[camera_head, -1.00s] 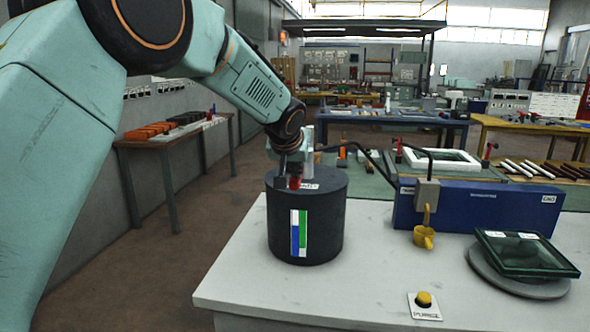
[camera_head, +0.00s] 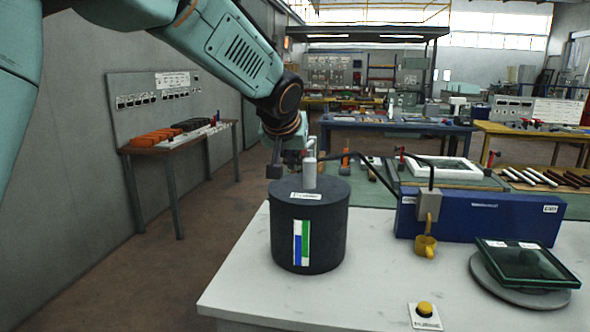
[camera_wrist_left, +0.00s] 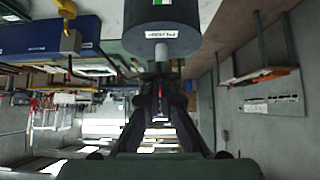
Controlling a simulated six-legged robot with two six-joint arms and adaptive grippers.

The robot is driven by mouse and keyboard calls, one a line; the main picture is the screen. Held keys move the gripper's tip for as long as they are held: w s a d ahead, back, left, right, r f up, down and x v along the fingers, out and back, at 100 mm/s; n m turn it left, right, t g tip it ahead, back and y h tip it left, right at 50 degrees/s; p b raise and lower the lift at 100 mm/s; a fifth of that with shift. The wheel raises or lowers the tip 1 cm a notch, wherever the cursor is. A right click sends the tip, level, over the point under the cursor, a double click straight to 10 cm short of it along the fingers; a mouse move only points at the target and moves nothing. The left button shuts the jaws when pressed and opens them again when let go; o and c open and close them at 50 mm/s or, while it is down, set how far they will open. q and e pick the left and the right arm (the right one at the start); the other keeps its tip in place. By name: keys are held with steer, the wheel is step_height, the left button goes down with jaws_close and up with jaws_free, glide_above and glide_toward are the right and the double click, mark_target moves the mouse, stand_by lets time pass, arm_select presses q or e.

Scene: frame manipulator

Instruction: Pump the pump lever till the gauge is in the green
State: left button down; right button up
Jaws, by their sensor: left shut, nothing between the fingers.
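The pump is a dark cylinder (camera_head: 309,236) standing on the near white table, with a labelled top and a pale upright post (camera_head: 310,172). Its gauge (camera_head: 302,243) is a strip on the front. A blue column fills its lower left part, and its top is level with part of the green band on the right. My left gripper (camera_head: 276,170) is shut and empty, behind and left of the post, above the cylinder's far edge. In the left wrist view the gripper (camera_wrist_left: 160,98) points toward the cylinder, with a small red part near it. The lever is hard to make out. My right gripper is not in view.
A glass-topped tray (camera_head: 525,260) lies on a round plate. A yellow button (camera_head: 424,309) sits near the front edge. The table's middle is clear.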

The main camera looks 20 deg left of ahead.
arm_select(q)
steer(key=s, duration=0.1)
steer(key=s+r, duration=0.2)
steer(key=shift+d, duration=0.3)
stand_by(1.2)
steer(key=shift+w+f, duration=0.2)
steer(key=shift+w, duration=0.05)
